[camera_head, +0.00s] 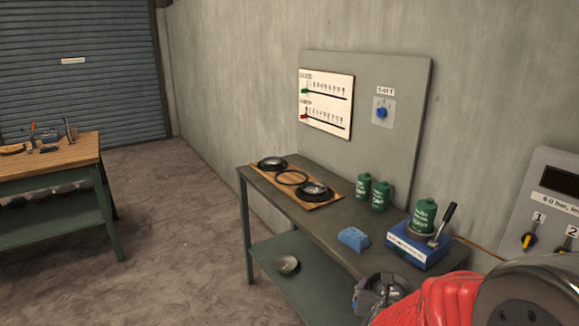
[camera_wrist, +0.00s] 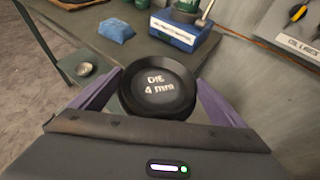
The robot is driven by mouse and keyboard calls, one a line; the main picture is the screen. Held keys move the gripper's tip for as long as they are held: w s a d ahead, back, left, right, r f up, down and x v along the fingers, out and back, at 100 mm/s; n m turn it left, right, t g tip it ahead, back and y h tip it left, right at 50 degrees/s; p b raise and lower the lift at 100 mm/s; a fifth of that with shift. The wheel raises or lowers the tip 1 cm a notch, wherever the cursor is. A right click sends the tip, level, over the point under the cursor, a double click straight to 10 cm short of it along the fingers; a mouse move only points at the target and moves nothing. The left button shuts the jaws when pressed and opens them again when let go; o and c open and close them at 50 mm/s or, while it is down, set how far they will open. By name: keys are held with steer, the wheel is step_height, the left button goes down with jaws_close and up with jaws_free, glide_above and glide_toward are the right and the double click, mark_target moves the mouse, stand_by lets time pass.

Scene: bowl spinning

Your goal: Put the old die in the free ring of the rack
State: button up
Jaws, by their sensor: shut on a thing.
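My gripper (camera_wrist: 158,100) is shut on a round black die (camera_wrist: 158,88) marked "DIE 4 mm", which sits between its two purple fingers in the wrist view. In the head view the die shows at the bottom (camera_head: 391,289), partly hidden by my gripper and arm, in front of the bench. The wooden rack (camera_head: 258,171) lies on the far left part of the bench. Its middle ring (camera_head: 291,177) is empty. Its far ring holds a dark round die (camera_head: 271,163), and its near ring holds another die (camera_head: 314,188) with a shiny centre.
A blue sponge (camera_head: 353,239) and a blue device (camera_head: 414,246) with a lever and green can stand nearer on the bench. A metal bowl (camera_head: 287,264) lies on the lower shelf. A backboard (camera_head: 400,130) rises behind.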

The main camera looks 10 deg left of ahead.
mark_target(413, 290)
steer(key=d, duration=0.6)
steer(key=shift+s, duration=0.1)
steer(key=shift+a, duration=0.1)
